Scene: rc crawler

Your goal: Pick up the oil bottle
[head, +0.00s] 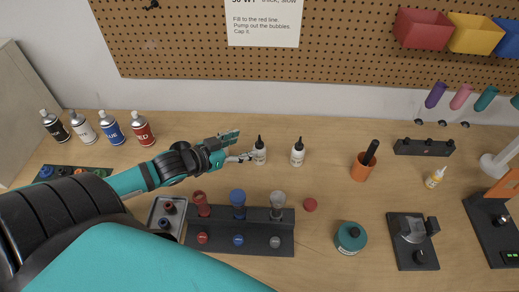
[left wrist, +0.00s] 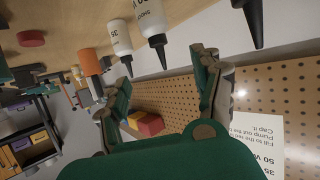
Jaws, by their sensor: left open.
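Two white squeeze bottles with black nozzles stand upright on the table in the head view, a left one (head: 260,155) and a right one (head: 297,156). My left gripper (head: 245,146) is open beside the left bottle, with its fingers pointing toward it. I cannot tell whether they touch. In the left wrist view, the open fingers (left wrist: 165,95) have nothing between them. Two white bottles (left wrist: 150,16) (left wrist: 119,37) show above them, with labels only partly readable. A third black nozzle (left wrist: 253,22) shows at the upper right; the arm may hide its bottle in the head view.
A black stand (head: 270,244) with coloured-top parts is in front of the bottles. An orange cup (head: 362,170) with a black tool stands to the right. Spray cans (head: 142,130) stand at the left. The pegboard (head: 180,45) is behind. Table between bottles and cup is clear.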

